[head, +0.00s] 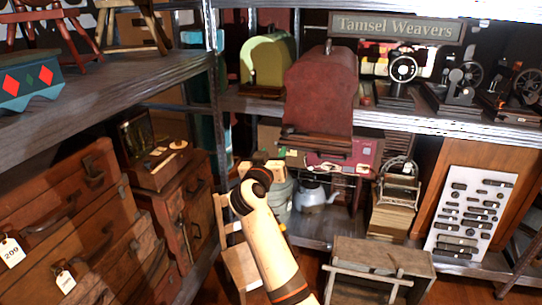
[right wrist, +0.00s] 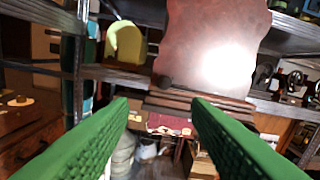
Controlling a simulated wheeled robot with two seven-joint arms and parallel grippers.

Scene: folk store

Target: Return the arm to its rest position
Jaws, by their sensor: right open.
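My right arm (head: 268,235), cream with dark joints, reaches up from the bottom middle of the head view. Its right gripper (head: 262,167) is raised in front of the shelving, below the dark red sewing machine cover; its fingers are hard to make out there. In the right wrist view two green ridged fingers stand wide apart, with nothing between them (right wrist: 160,108). My left gripper is not in the head view.
The dark red cover (head: 321,92) stands on a metal shelf (head: 400,119) ahead. A grey kettle (head: 314,196) sits on the lower shelf. Stacked brown suitcases (head: 75,205) are at left. A wooden crate (head: 380,262) is low at right, near a tool board (head: 470,213).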

